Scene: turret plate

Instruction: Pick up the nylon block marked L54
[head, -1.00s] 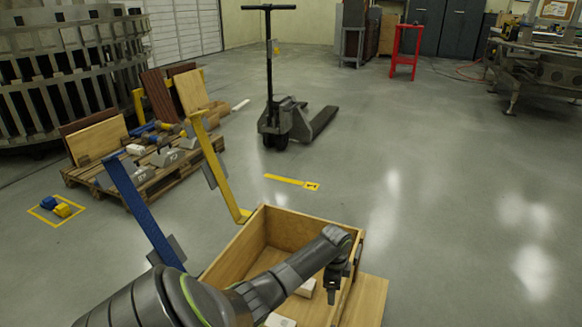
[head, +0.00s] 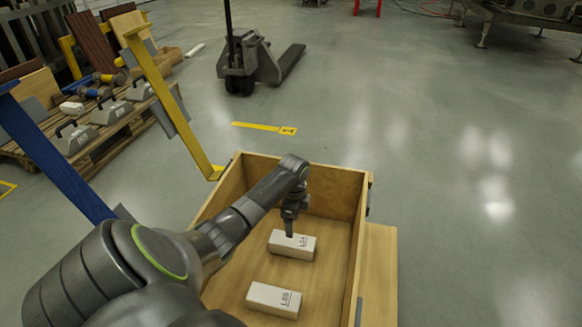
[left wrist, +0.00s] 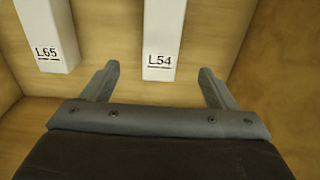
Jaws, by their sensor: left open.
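The white nylon block marked L54 (head: 292,245) lies in a wooden crate (head: 364,200), nearer its far end. In the left wrist view the L54 block (left wrist: 163,35) stands ahead of the space between my fingertips, with its label readable. My left gripper (head: 290,232) is over this block in the head view, pointing down, and hides a small part of it. In the left wrist view my left gripper (left wrist: 157,75) is open, with nothing between its fingers. My right gripper is not in view.
A second white block (head: 273,300), marked L65 in the left wrist view (left wrist: 47,35), lies in the crate's near part. The crate walls surround both blocks. Yellow (head: 170,100) and blue (head: 55,160) uprights stand left.

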